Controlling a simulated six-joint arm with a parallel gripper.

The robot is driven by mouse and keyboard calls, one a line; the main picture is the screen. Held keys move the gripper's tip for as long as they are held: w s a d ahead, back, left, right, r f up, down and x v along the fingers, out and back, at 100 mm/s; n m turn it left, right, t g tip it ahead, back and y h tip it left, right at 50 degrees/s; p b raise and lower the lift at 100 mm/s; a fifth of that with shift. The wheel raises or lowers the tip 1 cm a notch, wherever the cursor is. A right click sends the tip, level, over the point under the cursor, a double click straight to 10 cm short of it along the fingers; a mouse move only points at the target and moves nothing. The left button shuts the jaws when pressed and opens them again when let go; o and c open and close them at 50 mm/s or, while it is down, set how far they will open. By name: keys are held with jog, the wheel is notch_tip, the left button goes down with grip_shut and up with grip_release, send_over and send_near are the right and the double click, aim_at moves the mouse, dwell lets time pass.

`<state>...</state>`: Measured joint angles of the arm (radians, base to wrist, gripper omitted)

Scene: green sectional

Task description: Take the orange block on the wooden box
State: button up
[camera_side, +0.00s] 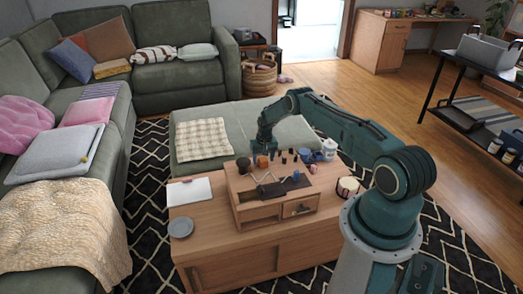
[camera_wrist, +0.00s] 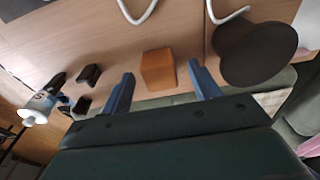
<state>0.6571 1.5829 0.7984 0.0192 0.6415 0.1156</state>
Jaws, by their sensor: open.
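The orange block (camera_wrist: 158,69) sits on the wooden box's top in the wrist view, between and just beyond my two blue fingertips. My gripper (camera_wrist: 164,80) is open, one finger on each side of the block, and I see no contact. In the side view the block (camera_side: 262,162) is small, just below my gripper (camera_side: 266,148), near the back edge of the wooden box (camera_side: 262,211). The box stands on the wooden table and has a drawer with a handle. The fingers are too small to tell apart in the side view.
A dark round object (camera_wrist: 257,54) stands close beside the block. Several small dark items (camera_wrist: 89,75) and a white bottle (camera_wrist: 36,108) lie on the other side. White wire-like prongs (camera_wrist: 137,12) lie beyond. A grey disc (camera_side: 181,227) and a notebook (camera_side: 190,191) rest on the table.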

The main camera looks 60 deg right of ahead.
jog(key=shift+f, duration=0.2)
dwell(0.4)
jog(key=c, duration=1.1)
